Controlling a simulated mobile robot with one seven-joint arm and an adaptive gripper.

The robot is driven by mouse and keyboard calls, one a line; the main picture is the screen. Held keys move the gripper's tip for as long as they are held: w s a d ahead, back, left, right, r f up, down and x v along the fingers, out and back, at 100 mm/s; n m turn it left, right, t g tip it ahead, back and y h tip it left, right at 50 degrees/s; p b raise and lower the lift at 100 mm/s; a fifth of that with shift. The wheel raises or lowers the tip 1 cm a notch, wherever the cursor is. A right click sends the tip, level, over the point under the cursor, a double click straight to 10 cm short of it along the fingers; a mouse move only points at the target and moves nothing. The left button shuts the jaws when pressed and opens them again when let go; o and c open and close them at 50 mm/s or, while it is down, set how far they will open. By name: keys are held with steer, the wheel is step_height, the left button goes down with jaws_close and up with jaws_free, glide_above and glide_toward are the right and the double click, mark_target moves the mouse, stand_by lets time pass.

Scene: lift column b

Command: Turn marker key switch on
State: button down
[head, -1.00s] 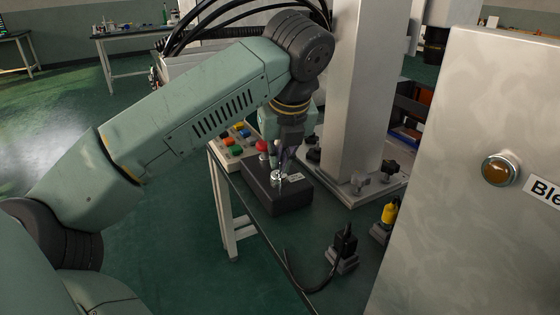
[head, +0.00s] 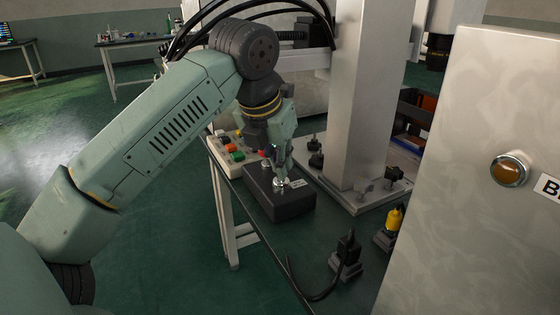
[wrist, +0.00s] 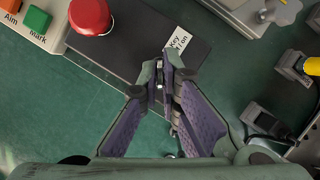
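The marker key switch (head: 279,184) is a small silver part on top of a dark box (head: 286,205) on the bench. A white label reading "Key on" (wrist: 177,40) lies beside it in the wrist view. My gripper (head: 281,172) points down onto the switch from above. In the wrist view my gripper (wrist: 163,82) has its purple-lined fingers drawn close together at the tips, with a small metal part between them. They look shut on the key, which is mostly hidden by the fingertips. The key's turn angle cannot be read.
A black plug with a cable (head: 347,250) and a yellow connector (head: 394,218) are to the right. A large cabinet (head: 480,230) stands at the right.

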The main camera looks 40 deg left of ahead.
steer(key=shift+m, duration=0.3)
steer(key=c, duration=1.8)
jaws_free()
steer(key=v, duration=1.2)
steer(key=shift+a, duration=0.15)
steer(key=shift+w, duration=0.1)
